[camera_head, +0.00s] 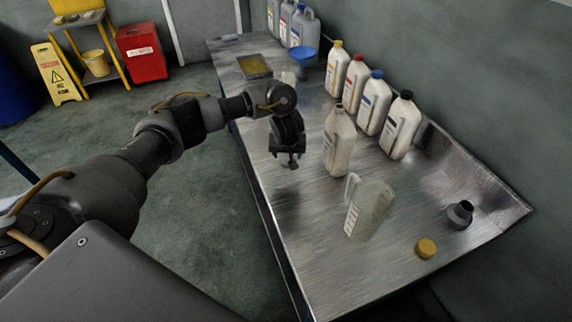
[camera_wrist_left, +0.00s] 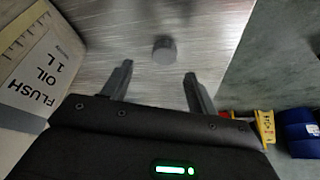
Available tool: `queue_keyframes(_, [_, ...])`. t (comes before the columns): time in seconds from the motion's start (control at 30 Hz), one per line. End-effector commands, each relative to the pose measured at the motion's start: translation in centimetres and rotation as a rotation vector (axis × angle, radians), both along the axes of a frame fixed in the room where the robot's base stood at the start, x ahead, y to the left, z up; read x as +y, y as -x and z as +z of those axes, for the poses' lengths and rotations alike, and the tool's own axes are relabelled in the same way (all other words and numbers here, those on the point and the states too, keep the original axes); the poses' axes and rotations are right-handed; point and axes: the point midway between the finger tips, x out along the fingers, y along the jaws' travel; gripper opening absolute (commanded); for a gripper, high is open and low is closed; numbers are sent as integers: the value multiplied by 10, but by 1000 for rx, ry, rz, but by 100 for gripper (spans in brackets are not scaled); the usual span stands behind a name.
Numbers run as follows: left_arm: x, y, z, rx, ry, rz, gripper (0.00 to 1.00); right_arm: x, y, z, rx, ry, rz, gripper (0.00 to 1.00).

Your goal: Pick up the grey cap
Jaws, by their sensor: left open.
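The grey cap (camera_wrist_left: 164,49) is a small round disc lying on the metal table, seen in the left wrist view just beyond my fingertips and roughly between their lines. My left gripper (camera_wrist_left: 156,76) is open and empty, its two fingers apart and pointing toward the cap. In the head view my left gripper (camera_head: 291,162) hangs down above the table near its left edge; I cannot clearly make out the cap there. A white bottle (camera_head: 340,141) stands to the right of the gripper, and its "FLUSH OIL 1 L" label side (camera_wrist_left: 40,66) fills the left of the wrist view.
A clear measuring jug (camera_head: 368,212), a yellow cap (camera_head: 426,248) and a dark grey spout-like piece (camera_head: 460,214) are on the table (camera_head: 330,270). Several capped bottles line the wall side, including a black-capped one (camera_head: 401,126). A blue funnel (camera_head: 304,55) and shallow tray (camera_head: 255,67) are farther back.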

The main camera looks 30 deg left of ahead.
Motion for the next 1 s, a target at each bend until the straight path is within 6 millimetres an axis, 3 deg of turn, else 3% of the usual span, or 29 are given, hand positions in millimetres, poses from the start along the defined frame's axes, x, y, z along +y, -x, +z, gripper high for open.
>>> queue_keyframes(0.17, [2,0,-7,2,-2,0,59,0,-7,1,-9,-1,0,36])
queue_keyframes(0.5, [12,-11,-47,0,-1,0,59,1,-6,0,-9,-1,0,36])
queue_keyframes(0.77, [12,-12,-49,-1,-1,-1,59,1,-6,0,-9,-1,0,36])
queue_keyframes(1.0, [12,-12,-49,-1,-1,-1,27,1,-6,0,-8,-1,0,36])
